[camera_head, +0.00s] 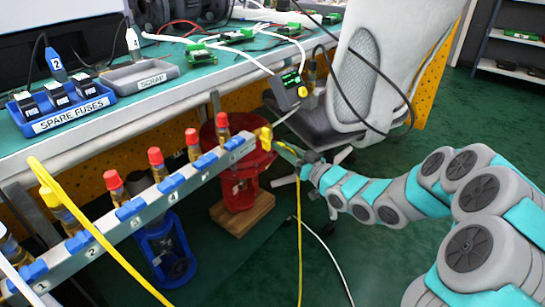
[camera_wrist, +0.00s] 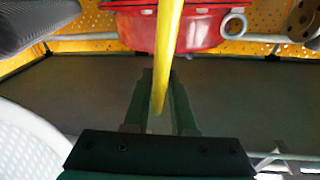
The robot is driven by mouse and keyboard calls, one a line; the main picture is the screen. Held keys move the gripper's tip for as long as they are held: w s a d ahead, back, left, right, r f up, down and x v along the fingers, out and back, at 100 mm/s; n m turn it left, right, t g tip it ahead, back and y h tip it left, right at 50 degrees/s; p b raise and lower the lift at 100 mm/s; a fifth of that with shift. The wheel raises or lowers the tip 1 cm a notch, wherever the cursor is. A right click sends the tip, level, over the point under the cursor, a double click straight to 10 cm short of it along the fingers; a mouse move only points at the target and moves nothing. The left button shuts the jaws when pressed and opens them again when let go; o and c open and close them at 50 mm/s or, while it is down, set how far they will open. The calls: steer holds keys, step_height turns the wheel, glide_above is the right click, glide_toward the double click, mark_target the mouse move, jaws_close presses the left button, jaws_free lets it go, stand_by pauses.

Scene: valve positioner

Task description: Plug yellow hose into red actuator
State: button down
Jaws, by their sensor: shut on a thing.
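The red actuator (camera_head: 238,186) stands on a wooden block under the bench, partly hidden behind the grey manifold rail. In the wrist view its red body (camera_wrist: 205,28) fills the top. My gripper (camera_head: 284,150) is just right of the actuator's upper part. It is shut on the yellow hose (camera_head: 299,215), which hangs down below it. In the wrist view the hose (camera_wrist: 168,45) runs up from between my fingers (camera_wrist: 160,88) across the red body. The hose's yellow end (camera_head: 265,137) is close to the actuator; I cannot tell whether it touches or is inserted.
A blue actuator (camera_head: 165,250) stands below. The bench (camera_head: 190,85) is behind, and an office chair (camera_head: 350,85) stands close behind my gripper.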

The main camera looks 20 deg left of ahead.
steer(key=shift+s+a+r+n+g+y+b, duration=0.2)
steer(key=shift+a+y, duration=0.35)
steer(key=shift+a, duration=0.7)
steer(key=shift+s+a+r+n+g+y+b, duration=0.1)
steer(key=shift+s+a+r+n+y+b, duration=0.3)
steer(key=shift+a, duration=0.8)
steer(key=shift+a+r+m+g+y, duration=0.15)
steer(key=shift+a+y, duration=0.5)
steer(key=shift+a, duration=0.6)
steer(key=shift+w+a+f+p, duration=0.1)
steer(key=shift+w+a+p, duration=0.15)
steer(key=shift+a+p, duration=0.35)
steer(key=c, duration=0.7)
jaws_free()
steer(key=shift+a, duration=0.1)
steer(key=shift+o, duration=0.2)
